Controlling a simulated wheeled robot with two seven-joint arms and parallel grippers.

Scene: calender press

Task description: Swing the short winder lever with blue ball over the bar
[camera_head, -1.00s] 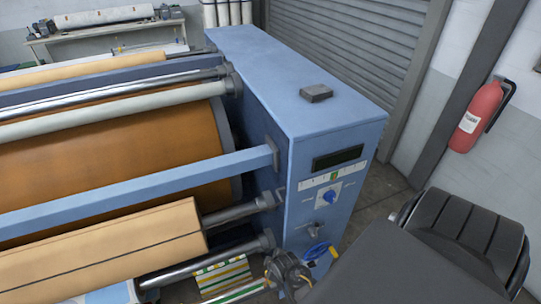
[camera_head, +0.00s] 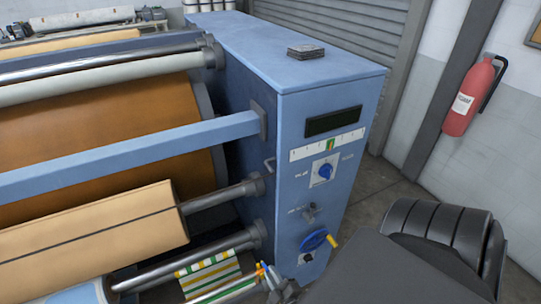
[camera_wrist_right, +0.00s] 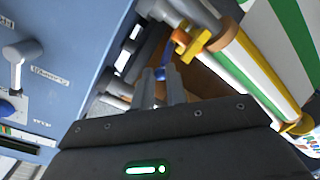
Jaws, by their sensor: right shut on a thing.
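My right gripper (camera_wrist_right: 163,80) is shut in the right wrist view, with a small blue ball (camera_wrist_right: 160,73) at its fingertips. I take it for the ball of the short winder lever, whose arm is mostly hidden. In the head view the gripper (camera_head: 275,282) is small and dark at the bottom, beside the end of the winder, with a bit of blue and orange by its tips. A steel bar (camera_head: 190,265) runs from the cabinet below the tan roll (camera_head: 95,235). My left gripper is not in view.
The blue cabinet (camera_head: 250,75) stands close to the gripper. A green-and-yellow striped roll (camera_head: 210,275) lies low beside the gripper. Floor is clear right of the cabinet.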

